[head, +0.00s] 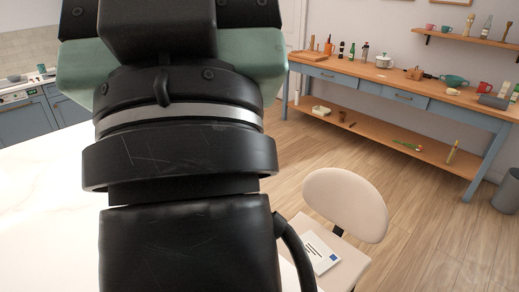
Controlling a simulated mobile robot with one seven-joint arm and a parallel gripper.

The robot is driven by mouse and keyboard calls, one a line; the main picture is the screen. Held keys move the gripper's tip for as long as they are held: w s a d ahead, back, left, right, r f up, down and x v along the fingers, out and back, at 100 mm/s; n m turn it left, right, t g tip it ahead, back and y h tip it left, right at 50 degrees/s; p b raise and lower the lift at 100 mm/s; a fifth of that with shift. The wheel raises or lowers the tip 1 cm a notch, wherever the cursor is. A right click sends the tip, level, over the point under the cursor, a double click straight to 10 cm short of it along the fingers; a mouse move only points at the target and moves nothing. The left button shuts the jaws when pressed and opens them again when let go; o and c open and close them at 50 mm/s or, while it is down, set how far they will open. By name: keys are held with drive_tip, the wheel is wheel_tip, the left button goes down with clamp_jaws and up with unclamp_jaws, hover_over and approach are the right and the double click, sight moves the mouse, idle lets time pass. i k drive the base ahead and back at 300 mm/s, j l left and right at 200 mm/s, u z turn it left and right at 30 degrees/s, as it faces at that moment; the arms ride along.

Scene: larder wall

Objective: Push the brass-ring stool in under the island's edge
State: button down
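A cream stool or chair (345,204) with a rounded backrest stands on the wood floor right of the island, partly behind my arm. A white booklet or card with a blue patch (320,254) lies on its seat. Its legs and any brass ring are out of frame, so I cannot tell if it is the brass-ring stool. The island's white marble-like top (45,215) fills the lower left. My arm covers the middle of the view and hides the island's edge beside the seat. My gripper's fingers do not show.
A blue workbench with a wooden top (340,70) and lower shelf runs along the back wall, holding bottles, mugs and bowls. A wall shelf (470,38) hangs above. A grey bin (507,192) stands far right. Floor between stool and bench is clear.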

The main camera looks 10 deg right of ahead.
sight(346, 199)
drive_tip(key=i+l+u, duration=0.1)
drive_tip(key=i+l, duration=0.15)
drive_tip(key=l, duration=0.25)
drive_tip(key=i+l, duration=0.25)
drive_tip(key=l, duration=0.25)
drive_tip(key=i+l+u, duration=0.15)
drive_tip(key=l, duration=0.35)
drive_tip(key=i+l+u, duration=0.1)
drive_tip(key=i+l, duration=0.2)
drive_tip(key=l, duration=0.25)
drive_tip(key=i+l+u, duration=0.1)
drive_tip(key=l, duration=0.45)
drive_tip(key=i+l, duration=0.3)
drive_tip(key=l, duration=0.25)
drive_tip(key=i+l+u, duration=0.15)
drive_tip(key=l, duration=0.4)
drive_tip(key=i+l+u, duration=0.1)
drive_tip(key=l, duration=0.5)
drive_tip(key=i, duration=0.05)
